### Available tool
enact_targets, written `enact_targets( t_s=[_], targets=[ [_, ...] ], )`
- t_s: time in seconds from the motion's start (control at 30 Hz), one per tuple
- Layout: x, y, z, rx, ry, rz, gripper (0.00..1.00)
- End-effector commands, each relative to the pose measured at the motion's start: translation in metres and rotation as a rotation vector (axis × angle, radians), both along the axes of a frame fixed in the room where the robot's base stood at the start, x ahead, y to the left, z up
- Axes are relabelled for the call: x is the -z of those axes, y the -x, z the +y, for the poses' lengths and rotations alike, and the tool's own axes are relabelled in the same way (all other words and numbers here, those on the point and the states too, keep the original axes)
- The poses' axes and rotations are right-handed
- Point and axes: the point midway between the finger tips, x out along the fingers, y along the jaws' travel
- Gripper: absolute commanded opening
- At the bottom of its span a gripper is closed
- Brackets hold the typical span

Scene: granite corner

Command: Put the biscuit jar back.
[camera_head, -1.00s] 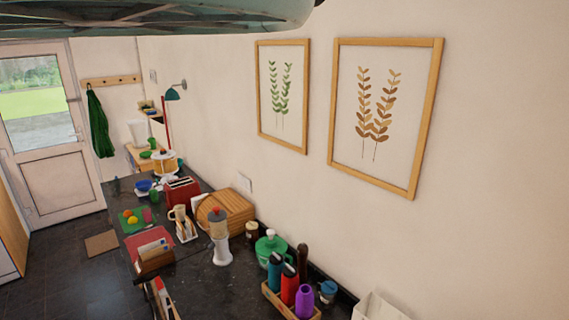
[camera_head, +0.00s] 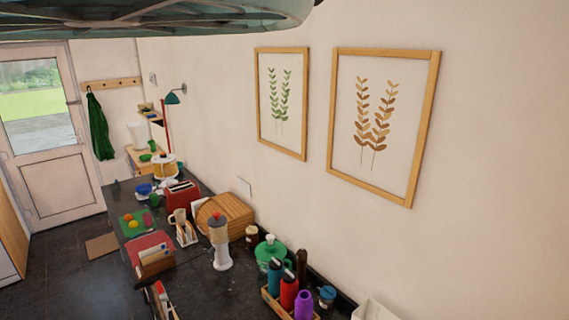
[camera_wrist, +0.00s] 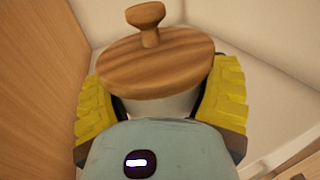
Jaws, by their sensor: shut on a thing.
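The biscuit jar has a round wooden lid with a knob (camera_wrist: 150,62) and a pale body (camera_wrist: 172,106), seen in the wrist view. My gripper (camera_wrist: 162,100) is shut on the jar, with a yellow pad on either side of it just below the lid. The lid is seated on top, and most of the jar's body is hidden behind the lid and my gripper's housing. Neither my gripper nor the jar shows in the head view.
A dark counter (camera_head: 195,275) runs along the wall, crowded with a red toaster (camera_head: 181,195), wooden boards (camera_head: 232,213), a blender-like appliance (camera_head: 219,243), a green-lidded jar (camera_head: 270,250) and a bottle caddy (camera_head: 272,301). Dark floor is clear at left.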

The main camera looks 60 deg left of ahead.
Motion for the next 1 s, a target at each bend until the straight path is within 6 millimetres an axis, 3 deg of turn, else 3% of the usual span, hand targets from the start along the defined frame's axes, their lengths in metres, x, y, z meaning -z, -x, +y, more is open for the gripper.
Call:
enact_targets(
  t_s=[0.2,0.23,0.4,0.77,1.0],
  targets=[
    [0.002,-0.001,0.001,-0.004,0.000,-0.005,0.32],
    [0.003,-0.001,0.000,-0.003,0.001,-0.002,0.80],
    [0.003,-0.001,0.000,-0.002,0.000,-0.001,0.98],
    [-0.001,-0.001,0.000,-0.002,0.001,0.000,1.00],
    [0.005,0.030,0.007,0.006,0.002,0.000,1.00]
  ],
)
